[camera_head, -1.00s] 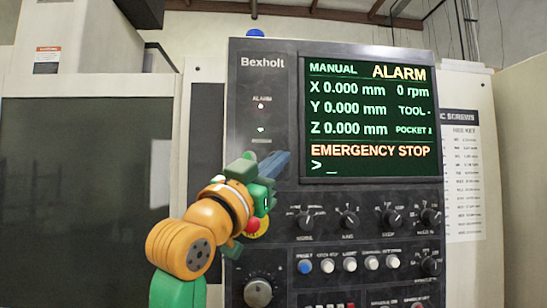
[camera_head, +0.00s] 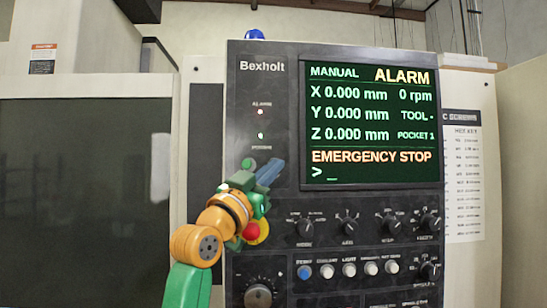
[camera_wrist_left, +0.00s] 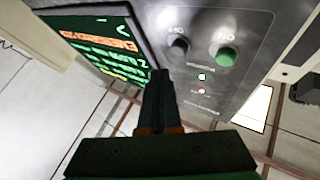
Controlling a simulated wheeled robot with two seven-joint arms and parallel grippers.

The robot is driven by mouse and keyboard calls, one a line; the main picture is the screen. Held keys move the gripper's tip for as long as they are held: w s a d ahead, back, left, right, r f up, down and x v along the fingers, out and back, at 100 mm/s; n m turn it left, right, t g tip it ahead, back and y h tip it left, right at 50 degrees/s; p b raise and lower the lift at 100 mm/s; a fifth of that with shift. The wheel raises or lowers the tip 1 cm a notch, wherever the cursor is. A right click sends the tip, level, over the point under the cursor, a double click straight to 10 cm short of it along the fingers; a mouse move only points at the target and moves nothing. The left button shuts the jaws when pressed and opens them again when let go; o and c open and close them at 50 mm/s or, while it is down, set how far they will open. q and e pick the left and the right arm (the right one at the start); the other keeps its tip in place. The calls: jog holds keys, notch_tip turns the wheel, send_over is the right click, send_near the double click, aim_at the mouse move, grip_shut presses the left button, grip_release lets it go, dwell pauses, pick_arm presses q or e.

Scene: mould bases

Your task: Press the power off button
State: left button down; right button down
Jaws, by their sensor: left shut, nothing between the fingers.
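My left gripper (camera_head: 272,172) is shut and empty, in front of the control panel's left side below the indicator lights. In the wrist view its dark fingers (camera_wrist_left: 160,76) point at the panel, beside the screen's edge. The gripper hides the dark button in the head view. I cannot tell whether the tips touch the panel.
A red emergency stop button (camera_head: 252,231) is close beside my left wrist. The screen (camera_head: 370,120) reads ALARM and EMERGENCY STOP. Knobs (camera_head: 348,228) and a row of small buttons (camera_head: 349,270) lie below it. A small green light (camera_head: 261,135) is lit.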

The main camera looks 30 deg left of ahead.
pick_arm(q)
jog(key=shift+w+a, duration=0.4)
jog(key=shift+w, duration=0.25)
dwell(1.6)
jog(key=shift+w+a, duration=0.2)
jog(key=shift+w, duration=0.15)
jog(key=shift+w+a, duration=0.2)
jog(key=shift+w, duration=0.15)
dwell(0.6)
jog(key=shift+s+d+b, duration=0.35)
jog(key=shift+s+b, duration=0.3)
jog(key=shift+b, duration=0.25)
jog(key=shift+f, duration=0.1)
